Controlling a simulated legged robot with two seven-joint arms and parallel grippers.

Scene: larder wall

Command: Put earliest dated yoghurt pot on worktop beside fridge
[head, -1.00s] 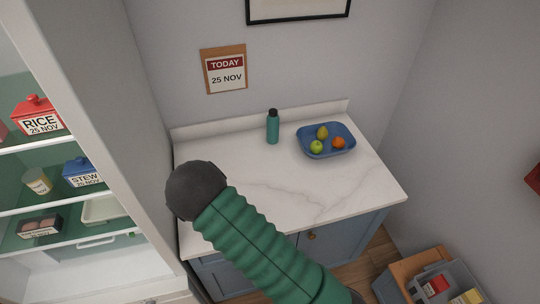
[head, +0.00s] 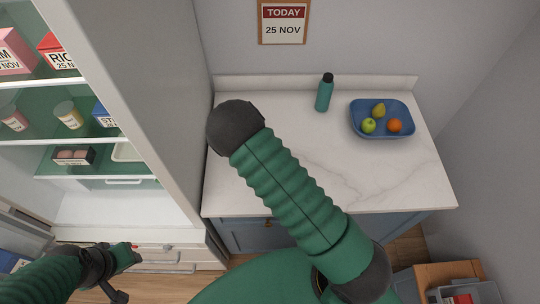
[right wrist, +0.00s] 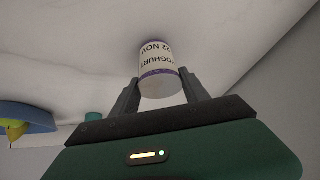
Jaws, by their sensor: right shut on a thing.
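In the right wrist view my right gripper (right wrist: 160,92) is shut on a white yoghurt pot (right wrist: 157,62) with purple bands. Its label reads YOGHURT 22 NOV, upside down in the picture. The pot shows against the pale worktop (right wrist: 70,40); I cannot tell whether it touches it. In the head view my right arm reaches over the worktop (head: 350,185) beside the fridge (head: 165,110) and hides the gripper and pot. My left gripper (head: 128,262) is low in front of the fridge; its jaws are unclear. Two small pots, one pinkish (head: 14,118) and one yellow-lidded (head: 69,115), stand on a fridge shelf.
A teal bottle (head: 324,94) and a blue tray (head: 382,134) of fruit stand at the back of the worktop. A calendar (head: 283,22) reads TODAY 25 NOV. The worktop's middle and right front are clear. Crates (head: 455,272) stand at the lower right.

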